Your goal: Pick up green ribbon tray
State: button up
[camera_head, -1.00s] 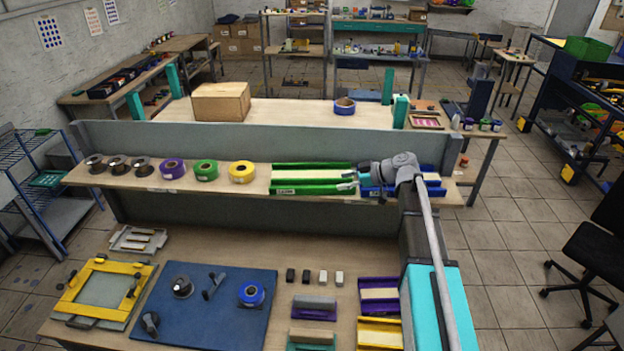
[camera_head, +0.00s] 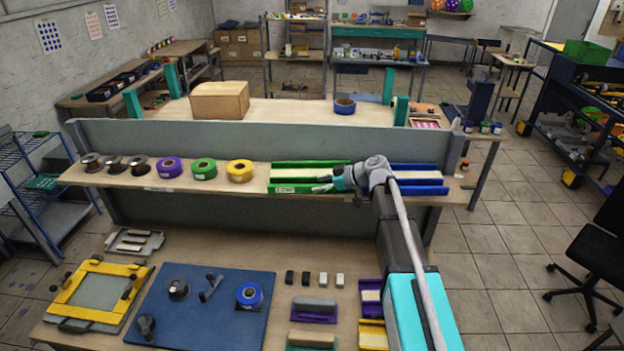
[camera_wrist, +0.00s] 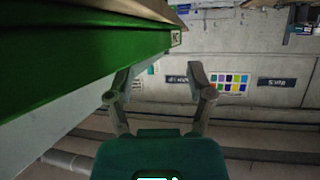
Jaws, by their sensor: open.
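The green ribbon tray (camera_head: 290,188) lies on the raised shelf, a long tray with green sides and a pale inside. In the wrist view its green side (camera_wrist: 75,55) fills the upper left, with a small label at its end. My gripper (camera_head: 322,183) is at the tray's right part in the head view, pointing left. In the wrist view my gripper (camera_wrist: 158,72) has its two fingers apart with nothing between them. The tray's edge is close to the left finger; I cannot tell if they touch. My arm hides part of the tray's right end.
A blue tray (camera_head: 425,190) lies right of the green one, partly behind my arm. Yellow (camera_head: 240,171), green (camera_head: 204,169) and purple (camera_head: 169,167) ribbon rolls stand on the shelf to the left. A grey back panel (camera_head: 300,146) rises behind the shelf.

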aim_at(308, 186)
jog(key=shift+b+x, duration=1.1)
jog(key=shift+x, duration=1.5)
jog(key=shift+r, duration=0.1)
grip_shut()
